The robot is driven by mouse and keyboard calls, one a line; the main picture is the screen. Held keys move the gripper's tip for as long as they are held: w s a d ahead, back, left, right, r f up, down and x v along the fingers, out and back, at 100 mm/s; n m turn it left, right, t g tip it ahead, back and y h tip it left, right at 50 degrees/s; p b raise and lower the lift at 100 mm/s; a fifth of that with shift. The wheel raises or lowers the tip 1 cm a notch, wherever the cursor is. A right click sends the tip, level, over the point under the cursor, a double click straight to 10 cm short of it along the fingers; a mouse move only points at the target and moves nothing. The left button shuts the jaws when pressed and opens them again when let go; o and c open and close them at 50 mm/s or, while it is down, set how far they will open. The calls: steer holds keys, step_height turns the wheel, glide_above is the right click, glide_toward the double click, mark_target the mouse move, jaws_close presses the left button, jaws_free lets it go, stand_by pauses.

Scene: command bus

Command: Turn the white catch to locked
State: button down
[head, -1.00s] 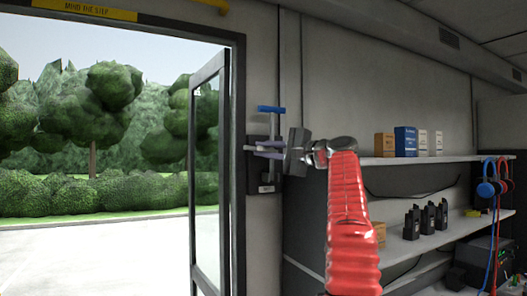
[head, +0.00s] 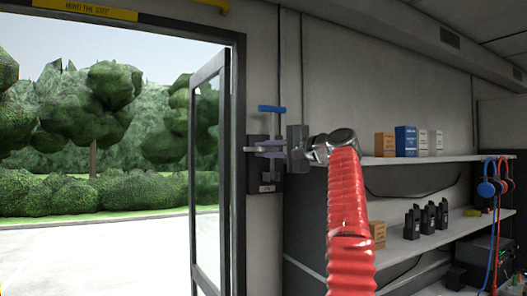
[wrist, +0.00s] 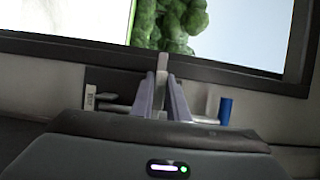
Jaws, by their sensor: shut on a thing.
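The white catch (wrist: 162,68) is a narrow pale bar on a dark wall plate (wrist: 101,78) beside the doorway. In the wrist view it points up towards the door opening; in the head view its end (head: 249,149) points left. My gripper (wrist: 161,95) is shut on the catch, one pale finger on each side. In the head view my gripper (head: 270,149) reaches in from the right, in front of the plate. The fingers hide the catch's middle. A small label (head: 266,189) sits low on the plate; I cannot read it.
A blue T-handle (head: 271,109) on a rod stands just above my gripper. A glazed door (head: 207,180) stands open to the left. Shelves (head: 400,161) with boxes and several black radios are to the right of my arm.

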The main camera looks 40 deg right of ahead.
steer(key=shift+w+f, duration=0.1)
steer(key=shift+f, duration=0.15)
steer(key=c, duration=1.9)
jaws_free()
steer(key=shift+o, duration=0.7)
steer(key=shift+r, duration=0.1)
steer(key=shift+s+r, duration=0.1)
steer(key=shift+s, duration=0.1)
steer(key=shift+s+d, duration=0.1)
steer(key=shift+s, duration=0.4)
steer(key=s+d, duration=0.1)
steer(key=s, duration=1.1)
steer(key=shift+s, duration=0.2)
